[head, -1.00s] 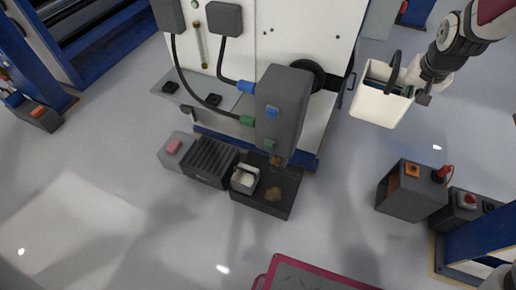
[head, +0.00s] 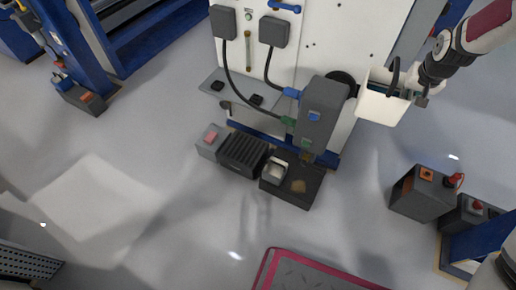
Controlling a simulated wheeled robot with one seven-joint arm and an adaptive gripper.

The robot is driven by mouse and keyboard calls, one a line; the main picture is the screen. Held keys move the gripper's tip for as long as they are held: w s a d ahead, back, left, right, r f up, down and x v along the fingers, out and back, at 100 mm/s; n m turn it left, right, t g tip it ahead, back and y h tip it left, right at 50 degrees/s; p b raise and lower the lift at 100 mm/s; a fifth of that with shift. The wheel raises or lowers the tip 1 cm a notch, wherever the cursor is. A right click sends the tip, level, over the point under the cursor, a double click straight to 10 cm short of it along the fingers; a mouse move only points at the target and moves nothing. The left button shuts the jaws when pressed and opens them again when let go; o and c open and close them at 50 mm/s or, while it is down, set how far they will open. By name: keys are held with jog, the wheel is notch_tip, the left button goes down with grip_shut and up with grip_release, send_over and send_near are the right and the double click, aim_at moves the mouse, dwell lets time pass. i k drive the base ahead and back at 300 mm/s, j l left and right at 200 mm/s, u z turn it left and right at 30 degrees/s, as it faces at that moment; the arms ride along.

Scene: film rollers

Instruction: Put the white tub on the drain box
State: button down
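The white tub (head: 382,105) is an open box with a dark loop handle and dark teal contents showing at its rim. It hangs in the air at the upper right, before the white machine. My gripper (head: 420,92) is at the tub's right wall and appears shut on it; the finger inside is hidden. A dark box with a slatted top (head: 243,154), which looks like the drain box, stands on the floor at the machine's foot, well below and left of the tub.
Right of the slatted box is a dark tray (head: 305,201) holding a small white container (head: 275,171) and a brown lump. A grey box with a pink top (head: 211,140) stands left. A grey pump unit (head: 321,112) juts out above.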

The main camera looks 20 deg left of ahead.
aim_at(244, 148)
jog(key=i+j+u, duration=0.15)
jog(key=j, duration=0.2)
jog(key=j+u, duration=0.15)
jog(key=j, duration=0.2)
jog(key=i+j+u, duration=0.25)
jog(key=j, duration=0.35)
jog(key=i, duration=0.1)
